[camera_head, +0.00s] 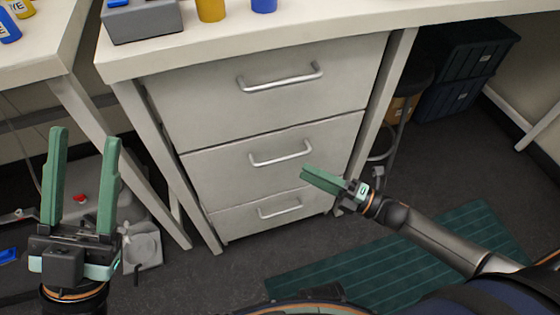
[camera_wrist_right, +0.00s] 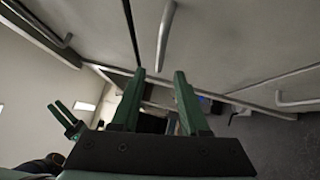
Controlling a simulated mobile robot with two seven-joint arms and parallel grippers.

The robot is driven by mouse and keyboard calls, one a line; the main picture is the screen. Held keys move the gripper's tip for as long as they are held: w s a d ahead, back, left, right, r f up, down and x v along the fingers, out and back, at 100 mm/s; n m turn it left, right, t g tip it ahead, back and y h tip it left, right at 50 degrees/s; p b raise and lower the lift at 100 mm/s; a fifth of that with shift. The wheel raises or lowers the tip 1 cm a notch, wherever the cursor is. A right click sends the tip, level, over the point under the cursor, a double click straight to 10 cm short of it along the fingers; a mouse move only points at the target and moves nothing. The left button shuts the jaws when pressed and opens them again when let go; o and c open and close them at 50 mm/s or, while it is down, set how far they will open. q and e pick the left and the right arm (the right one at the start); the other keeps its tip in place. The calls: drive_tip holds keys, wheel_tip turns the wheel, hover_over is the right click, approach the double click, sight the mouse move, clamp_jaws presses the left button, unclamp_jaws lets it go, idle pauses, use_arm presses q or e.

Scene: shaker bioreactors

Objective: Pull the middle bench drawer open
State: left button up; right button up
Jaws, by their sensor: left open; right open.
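The middle drawer (camera_head: 215,166) is the second of three grey fronts in the bench and appears shut, flush with the others. Its silver bar handle (camera_head: 281,153) is in plain view. My right gripper (camera_head: 304,173) is open and empty, just below and right of that handle's right end. In the right wrist view the handle (camera_wrist_right: 165,35) lies ahead of the open fingertips (camera_wrist_right: 159,75), apart from them, roughly in line with the gap. My left gripper (camera_head: 86,135) is open and empty, raised left of the bench; it also shows in the right wrist view (camera_wrist_right: 65,118).
The top drawer handle (camera_head: 281,78) and bottom drawer handle (camera_head: 279,208) sit above and below. Bench legs (camera_head: 165,155) flank the drawers. Dark crates (camera_head: 460,70) stand at the right back. A green mat (camera_head: 390,260) covers floor in front. Bottles stand on the bench top.

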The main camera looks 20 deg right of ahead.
sight(280, 158)
drive_tip(key=b+x, duration=0.1)
drive_tip(key=x, duration=0.7)
drive_tip(key=shift+w+a, duration=0.15)
drive_tip(key=shift+a, duration=0.05)
clamp_jaws()
idle(1.1)
